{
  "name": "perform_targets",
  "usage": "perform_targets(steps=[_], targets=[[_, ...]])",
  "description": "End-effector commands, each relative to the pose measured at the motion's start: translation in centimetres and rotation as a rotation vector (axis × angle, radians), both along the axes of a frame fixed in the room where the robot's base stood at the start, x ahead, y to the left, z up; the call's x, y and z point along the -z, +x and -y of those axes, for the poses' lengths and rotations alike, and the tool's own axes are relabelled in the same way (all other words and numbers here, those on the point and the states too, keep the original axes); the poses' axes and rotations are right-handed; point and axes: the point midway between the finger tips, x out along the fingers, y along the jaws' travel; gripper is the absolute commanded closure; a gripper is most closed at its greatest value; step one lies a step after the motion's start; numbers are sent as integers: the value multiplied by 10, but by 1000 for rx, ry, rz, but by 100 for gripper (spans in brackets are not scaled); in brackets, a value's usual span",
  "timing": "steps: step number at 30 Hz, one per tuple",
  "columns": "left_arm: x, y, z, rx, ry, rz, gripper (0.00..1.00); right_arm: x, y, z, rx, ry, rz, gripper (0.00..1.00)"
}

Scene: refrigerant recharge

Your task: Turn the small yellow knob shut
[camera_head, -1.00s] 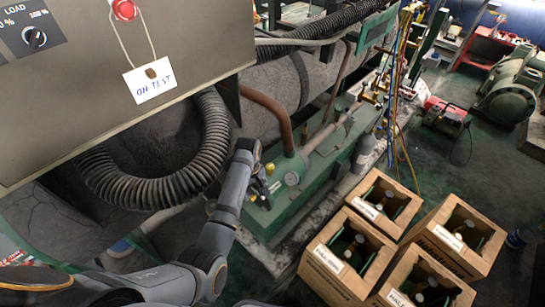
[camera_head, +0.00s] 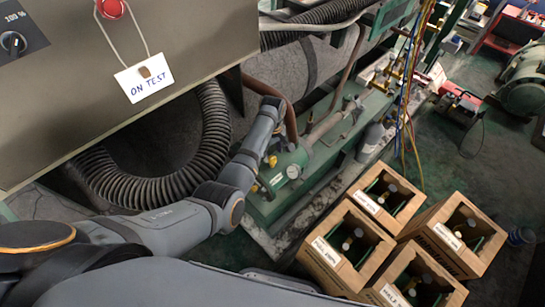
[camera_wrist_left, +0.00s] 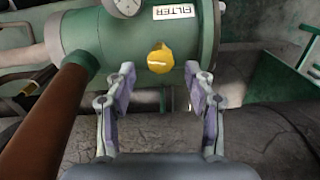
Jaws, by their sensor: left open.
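In the head view, a yellow spot, likely this knob (camera_head: 272,160), shows close to my left gripper (camera_head: 275,146). In the left wrist view, my left gripper (camera_wrist_left: 159,78) is open and empty. Its two fingers stand apart, one to each side below the knob. I cannot tell whether either finger touches it. In the head view the gripper is small and partly hidden by my own wrist. My right gripper is not in view.
A round gauge (camera_head: 294,171) and a brown pipe (camera_wrist_left: 45,120) are close to the knob. A ribbed black hose (camera_head: 205,150) and a grey cabinet (camera_head: 190,40) are at the left. Several cardboard boxes of bottles (camera_head: 345,247) stand at the lower right.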

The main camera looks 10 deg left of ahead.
Motion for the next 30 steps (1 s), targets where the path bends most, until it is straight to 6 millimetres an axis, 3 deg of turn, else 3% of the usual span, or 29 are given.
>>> perform_targets(steps=[3, 6, 16, 27, 30], targets=[[21, 0, -1, 0, 1, -2, 46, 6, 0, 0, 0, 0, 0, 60], [29, 0, -1, -1, 1, -1, 46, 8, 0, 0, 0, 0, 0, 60], [32, 0, -1, -1, 1, 1, 47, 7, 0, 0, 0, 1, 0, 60], [32, 0, 0, -1, 0, 0, 97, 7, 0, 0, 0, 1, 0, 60], [32, 0, 0, 0, 0, 0, 100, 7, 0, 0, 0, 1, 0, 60]])
